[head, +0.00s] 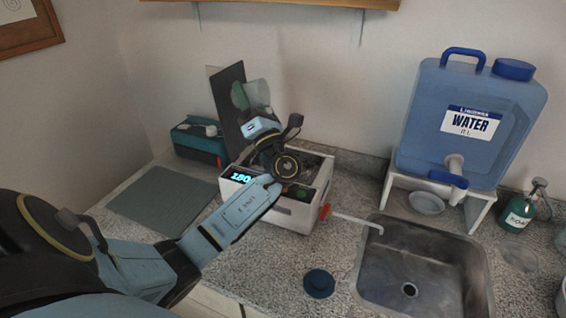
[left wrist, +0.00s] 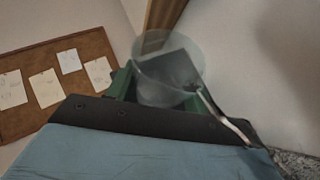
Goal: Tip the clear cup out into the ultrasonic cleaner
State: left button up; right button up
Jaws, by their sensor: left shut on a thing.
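The clear cup (left wrist: 167,88) sits between the green fingers of my left gripper (left wrist: 158,98) in the left wrist view. In the head view the gripper (head: 249,96) is above the back left of the ultrasonic cleaner (head: 295,213), with the translucent cup (head: 259,91) at its fingers. The cup is held clear of the cleaner; its exact tilt and contents are hard to tell. The cleaner is a white box with a lit display and red side knob. My wrist hides much of its basin. My right gripper is out of view.
A dark upright panel (head: 227,108) stands behind the gripper. A teal box (head: 199,142) and grey mat (head: 163,199) lie left. A dark blue round lid (head: 319,283) lies in front. The sink (head: 410,262) and blue water jug (head: 470,120) are right.

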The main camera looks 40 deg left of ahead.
pick_arm(q)
jog(key=shift+r+m+t+b, duration=0.2)
jog(key=shift+m+t+b, duration=0.1)
jog(key=shift+m+t, duration=0.2)
